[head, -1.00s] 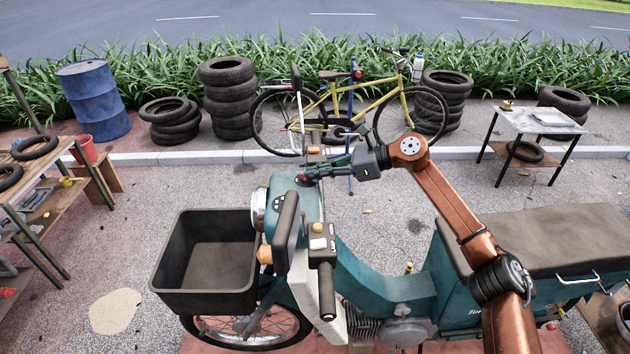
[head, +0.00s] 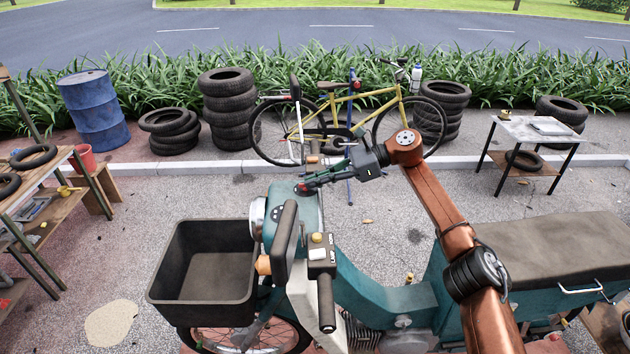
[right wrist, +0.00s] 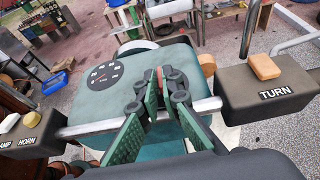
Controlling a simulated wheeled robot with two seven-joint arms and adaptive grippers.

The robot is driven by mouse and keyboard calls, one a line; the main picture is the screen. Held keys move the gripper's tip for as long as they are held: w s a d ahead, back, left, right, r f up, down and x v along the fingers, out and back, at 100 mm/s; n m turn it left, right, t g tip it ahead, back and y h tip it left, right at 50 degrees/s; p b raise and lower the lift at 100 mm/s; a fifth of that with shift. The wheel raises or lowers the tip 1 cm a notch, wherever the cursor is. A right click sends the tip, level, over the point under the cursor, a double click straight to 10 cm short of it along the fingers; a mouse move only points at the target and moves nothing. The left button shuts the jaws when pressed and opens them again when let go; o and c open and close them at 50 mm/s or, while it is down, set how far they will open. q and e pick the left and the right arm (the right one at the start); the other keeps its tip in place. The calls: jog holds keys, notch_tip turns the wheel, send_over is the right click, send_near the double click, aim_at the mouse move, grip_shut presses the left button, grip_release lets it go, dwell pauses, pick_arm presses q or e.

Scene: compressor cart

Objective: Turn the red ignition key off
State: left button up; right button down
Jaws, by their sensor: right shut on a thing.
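The red ignition key (right wrist: 160,77) shows as a thin red sliver between my right gripper's fingers, on the teal headset panel (right wrist: 110,82) of a scooter. The fingers hide most of it, so its angle cannot be read. My right gripper (right wrist: 158,84) is shut on the key; its green pads stand on either side of it. In the head view, the right gripper (head: 306,186) reaches in from the right over the scooter's teal front (head: 286,200). My left gripper is not in view.
A speedometer (right wrist: 104,75) sits beside the fingers. Handlebar switch boxes flank the panel, one labelled TURN (right wrist: 268,88). A black front basket (head: 203,270) and dark seat (head: 550,243) are on the scooter. A yellow bicycle (head: 345,115) and stacked tyres (head: 228,108) stand behind.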

jog(key=shift+f, duration=0.25)
jog(key=c, duration=2.1)
grip_release()
jog(key=shift+a, duration=0.1)
jog(key=shift+r, duration=0.1)
jog(key=shift+d+r, duration=0.1)
jog(key=shift+d, duration=0.1)
jog(key=v, duration=1.1)
jog(key=shift+w+d+r, duration=0.1)
jog(key=shift+d+r, duration=0.05)
jog(key=shift+d, duration=0.1)
